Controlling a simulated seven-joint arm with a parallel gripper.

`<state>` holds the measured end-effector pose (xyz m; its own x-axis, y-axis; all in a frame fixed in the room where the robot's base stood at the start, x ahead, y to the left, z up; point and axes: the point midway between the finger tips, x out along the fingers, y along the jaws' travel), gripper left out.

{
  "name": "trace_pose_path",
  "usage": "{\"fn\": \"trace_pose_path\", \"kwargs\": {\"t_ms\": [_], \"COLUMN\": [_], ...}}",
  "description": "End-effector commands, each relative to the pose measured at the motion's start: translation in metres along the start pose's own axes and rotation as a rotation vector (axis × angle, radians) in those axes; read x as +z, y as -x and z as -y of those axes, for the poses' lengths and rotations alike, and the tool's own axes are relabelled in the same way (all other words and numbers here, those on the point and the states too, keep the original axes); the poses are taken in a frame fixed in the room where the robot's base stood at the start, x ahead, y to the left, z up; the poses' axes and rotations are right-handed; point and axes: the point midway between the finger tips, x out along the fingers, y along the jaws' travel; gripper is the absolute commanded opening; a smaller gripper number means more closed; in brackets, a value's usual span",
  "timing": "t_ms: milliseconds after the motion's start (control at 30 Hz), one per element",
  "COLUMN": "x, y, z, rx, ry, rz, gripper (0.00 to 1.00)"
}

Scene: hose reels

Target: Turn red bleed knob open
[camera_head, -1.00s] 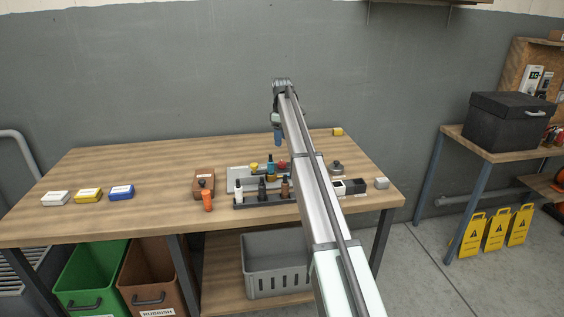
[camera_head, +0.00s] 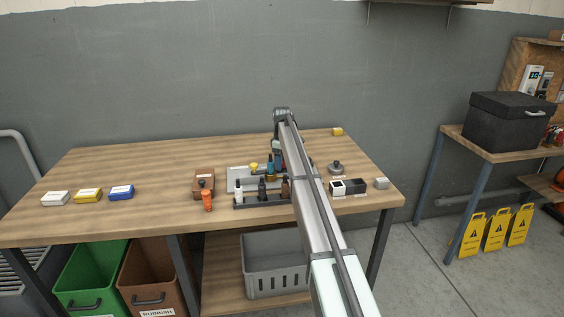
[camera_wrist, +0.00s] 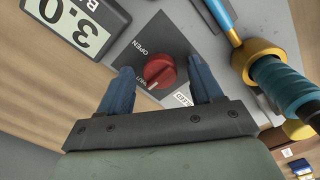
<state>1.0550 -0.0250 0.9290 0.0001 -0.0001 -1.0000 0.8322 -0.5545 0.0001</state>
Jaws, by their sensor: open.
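The red bleed knob (camera_wrist: 160,71) sits on a dark label plate (camera_wrist: 152,46) marked OPEN and, partly hidden, what looks like SHUT. A white line on the knob points toward the lower left, at the SHUT side. My gripper (camera_wrist: 160,84) is open, with one blue finger on each side of the knob; I cannot tell whether they touch it. In the head view my arm hides the knob, and my gripper (camera_head: 277,153) is low over the grey panel (camera_head: 238,173).
A display reading 3.0 (camera_wrist: 78,22) is beside the label plate. A teal handle with a brass collar (camera_wrist: 285,82) stands close on the right. A bottle rack (camera_head: 262,203) is in front of the panel.

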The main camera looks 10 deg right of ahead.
Motion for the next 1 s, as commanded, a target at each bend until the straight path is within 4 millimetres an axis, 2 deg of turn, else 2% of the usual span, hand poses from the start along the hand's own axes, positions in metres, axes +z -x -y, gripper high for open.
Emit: {"fn": "trace_pose_path", "kwargs": {"t_ms": [167,733,1000], "x": [-0.0001,0.0000,-0.0001], "y": [0.0000,0.0001,0.0002], "z": [0.0000,-0.0001,0.0000], "rx": [0.000,0.000,0.000], "ry": [0.000,0.000,-0.030], "rz": [0.000,0.000,0.000], "gripper": [0.63,0.09,0.09]}}
